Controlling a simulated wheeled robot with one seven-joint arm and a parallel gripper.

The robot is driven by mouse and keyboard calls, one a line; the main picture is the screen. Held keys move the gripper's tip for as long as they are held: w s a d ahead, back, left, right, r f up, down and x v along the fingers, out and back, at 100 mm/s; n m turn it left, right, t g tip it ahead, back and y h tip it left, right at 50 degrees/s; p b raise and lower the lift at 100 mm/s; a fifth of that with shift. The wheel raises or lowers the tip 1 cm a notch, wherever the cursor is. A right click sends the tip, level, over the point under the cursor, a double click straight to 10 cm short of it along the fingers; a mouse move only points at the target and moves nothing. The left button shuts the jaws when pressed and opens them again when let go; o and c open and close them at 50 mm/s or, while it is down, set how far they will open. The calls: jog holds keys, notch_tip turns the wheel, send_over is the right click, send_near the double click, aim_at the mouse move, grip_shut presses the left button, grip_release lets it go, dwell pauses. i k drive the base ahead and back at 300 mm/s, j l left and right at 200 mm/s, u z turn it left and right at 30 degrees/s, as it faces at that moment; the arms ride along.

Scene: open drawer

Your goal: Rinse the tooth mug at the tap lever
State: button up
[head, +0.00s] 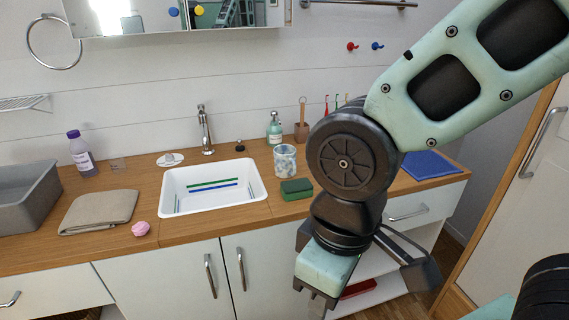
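A clear mug with a pale blue and white pattern (285,160) stands upright on the wooden counter, right of the basin. It may be the tooth mug. The chrome tap (205,132) rises behind the white basin (263,190). A small dark knob (239,146) sits right of the tap; I cannot tell whether it is the lever. My gripper (315,295) points down in front of the counter, low and right of the mug, apart from it. Its fingertips are small and partly hidden, so its opening is unclear.
A green sponge (296,190) lies just in front of the mug. A soap bottle (274,130) and wooden holder (301,132) stand behind it. A folded cloth (98,211), pink item (140,228) and grey tub (25,200) are left. My arm hides part of the right counter.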

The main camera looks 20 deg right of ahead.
aim_at(201, 108)
jog(key=i+j, duration=0.95)
jog(key=j+z, duration=0.05)
